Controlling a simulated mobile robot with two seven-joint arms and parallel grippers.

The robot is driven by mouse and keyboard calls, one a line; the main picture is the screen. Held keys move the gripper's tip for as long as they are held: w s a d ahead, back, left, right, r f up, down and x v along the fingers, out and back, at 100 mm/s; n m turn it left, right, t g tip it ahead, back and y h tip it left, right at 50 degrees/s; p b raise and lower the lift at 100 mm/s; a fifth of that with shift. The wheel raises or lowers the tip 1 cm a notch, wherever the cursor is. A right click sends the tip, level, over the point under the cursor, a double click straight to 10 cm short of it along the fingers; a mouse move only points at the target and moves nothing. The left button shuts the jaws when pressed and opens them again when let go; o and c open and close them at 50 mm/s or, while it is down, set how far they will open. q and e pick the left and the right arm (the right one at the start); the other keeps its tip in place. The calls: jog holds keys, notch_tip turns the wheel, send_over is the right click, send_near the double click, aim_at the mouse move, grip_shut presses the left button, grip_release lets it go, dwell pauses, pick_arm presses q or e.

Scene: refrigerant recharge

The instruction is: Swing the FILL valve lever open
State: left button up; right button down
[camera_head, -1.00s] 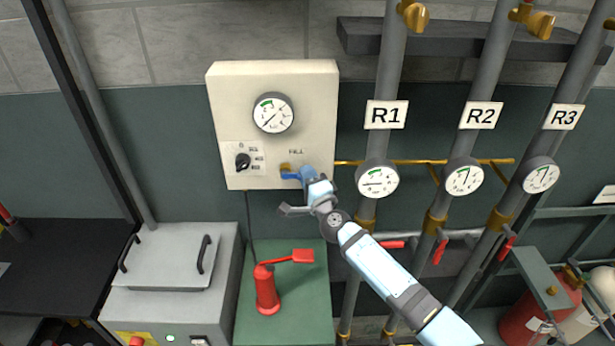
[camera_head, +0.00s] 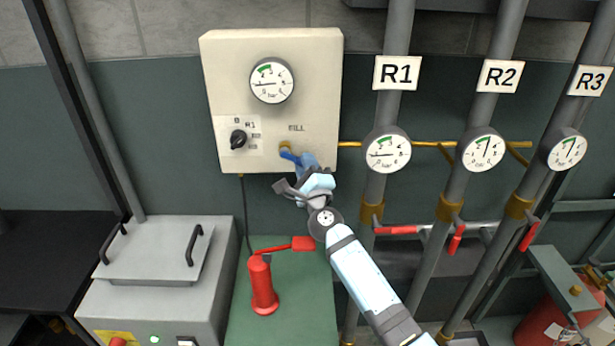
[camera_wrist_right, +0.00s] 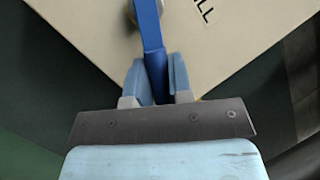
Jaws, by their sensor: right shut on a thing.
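The FILL valve lever (camera_head: 290,155) is blue and sits on a brass valve (camera_head: 285,147) at the lower right of the cream panel (camera_head: 220,80). It slants down and to the right in the head view. My right gripper (camera_head: 308,167) is at the lever's free end. In the right wrist view, the lever (camera_wrist_right: 150,30) runs down between the two pale blue fingers of the gripper (camera_wrist_right: 158,82), which are shut on it. The lever's tip is hidden between the fingers. My left gripper is not in view.
A pressure gauge (camera_head: 271,82) and a black selector knob (camera_head: 238,139) are on the panel. Below stand a red hand pump (camera_head: 262,285) and a lidded grey box (camera_head: 160,300). Pipes with gauges and red-handled valves (camera_head: 396,231) stand close to the right.

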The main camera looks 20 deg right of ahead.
jog(key=shift+a+f+m+h+b, duration=0.15)
jog(key=shift+f+m+h+b, duration=0.25)
jog(key=shift+m+b, duration=0.35)
jog(key=c, duration=1)
grip_release()
jog(key=shift+r, duration=0.1)
jog(key=shift+c, duration=0.2)
jog(key=b+v, duration=0.1)
jog(key=v, duration=1.2)
jog(key=shift+s+f, duration=0.3)
jog(key=shift+c, duration=0.3)
